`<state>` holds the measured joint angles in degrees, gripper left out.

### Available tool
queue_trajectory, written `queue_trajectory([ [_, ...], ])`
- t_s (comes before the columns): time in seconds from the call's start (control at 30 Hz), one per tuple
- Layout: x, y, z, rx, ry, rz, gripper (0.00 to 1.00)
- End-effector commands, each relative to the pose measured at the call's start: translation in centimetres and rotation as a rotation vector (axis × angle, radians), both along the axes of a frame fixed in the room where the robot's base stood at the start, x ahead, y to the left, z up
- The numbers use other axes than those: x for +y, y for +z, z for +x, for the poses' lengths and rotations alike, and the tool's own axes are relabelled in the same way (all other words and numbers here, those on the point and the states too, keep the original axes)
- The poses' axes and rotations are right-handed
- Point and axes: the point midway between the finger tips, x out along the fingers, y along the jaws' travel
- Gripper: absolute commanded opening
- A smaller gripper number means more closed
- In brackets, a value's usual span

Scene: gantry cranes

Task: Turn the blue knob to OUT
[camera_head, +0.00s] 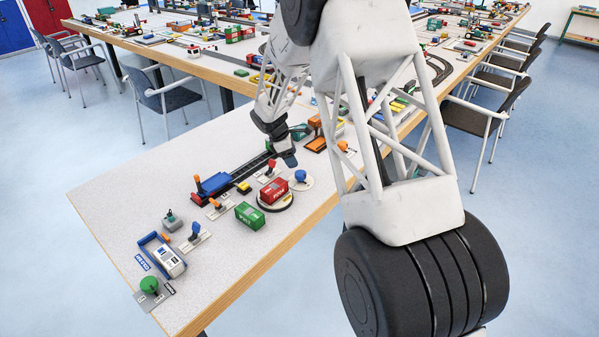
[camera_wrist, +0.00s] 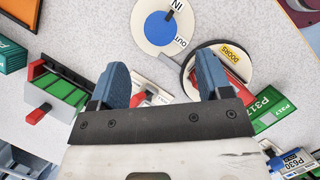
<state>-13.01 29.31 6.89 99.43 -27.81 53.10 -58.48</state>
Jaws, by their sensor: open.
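The blue knob (camera_wrist: 156,28) sits on a round white plate (camera_wrist: 142,45) with IN and OUT labels at its right side in the wrist view. A short dark mark at the knob's edge points toward IN. In the head view the blue knob (camera_head: 301,175) stands beside the red container, near the table's front edge. My gripper (camera_wrist: 162,78) is open and empty, its blue fingers apart, with the knob beyond the fingertips in the wrist view. In the head view my gripper (camera_head: 290,160) hangs above and behind the knob, apart from it.
A red container (camera_head: 273,190) on a round turntable (camera_head: 276,204) stands close left of the knob, with a green container (camera_head: 249,215) beside it. A red-knobbed lever (camera_head: 271,165) and a dark track (camera_head: 245,170) lie behind. The table's front edge is close.

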Motion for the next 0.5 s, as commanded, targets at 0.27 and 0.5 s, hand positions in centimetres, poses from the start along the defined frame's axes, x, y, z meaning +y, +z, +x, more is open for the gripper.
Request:
queue_trajectory([
  [0.27,-0.2,-0.3,0.0,0.001,-0.001,0.0,0.72],
  [0.5,-0.9,-2.0,-0.1,0.002,-0.001,-0.001,0.72],
])
